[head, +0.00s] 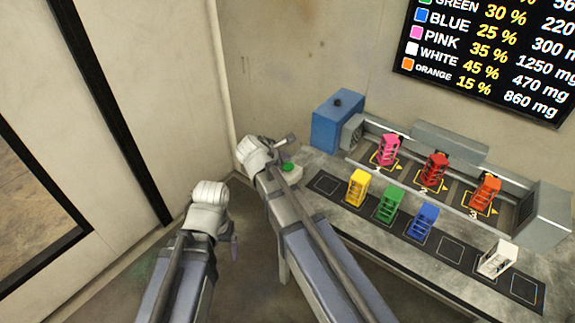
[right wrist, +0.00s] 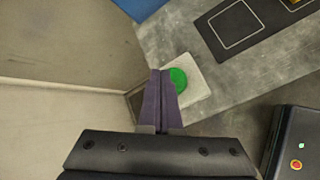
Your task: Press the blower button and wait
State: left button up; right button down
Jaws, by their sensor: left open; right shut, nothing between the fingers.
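The green blower button (head: 288,167) sits on a small pale box (head: 295,174) at the left end of the grey bench. In the right wrist view the button (right wrist: 179,79) shows just right of the closed fingertips of my right gripper (right wrist: 161,73). The fingertips overlap its left edge in the picture; I cannot tell whether they touch it. My right gripper holds nothing. My left gripper (head: 234,248) is open, low and left of the bench, away from the button.
A blue box (head: 338,120) stands behind the button. Pink (head: 389,150), red (head: 434,169) and orange (head: 485,194) frames stand on numbered pads. Yellow (head: 357,187), green, blue and white frames stand on the front black strip. A wall rises close on the left.

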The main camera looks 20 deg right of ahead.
aim_at(285, 167)
jog(key=shift+f+b, duration=0.4)
jog(key=shift+b, duration=0.05)
jog(key=shift+f+b, duration=0.55)
dwell(0.9)
jog(key=shift+r, duration=0.1)
jog(key=shift+r+p, duration=0.9)
jog(key=shift+p, duration=0.1)
notch_tip(285, 167, up, 5)
jog(key=p, duration=0.5)
dwell(4.2)
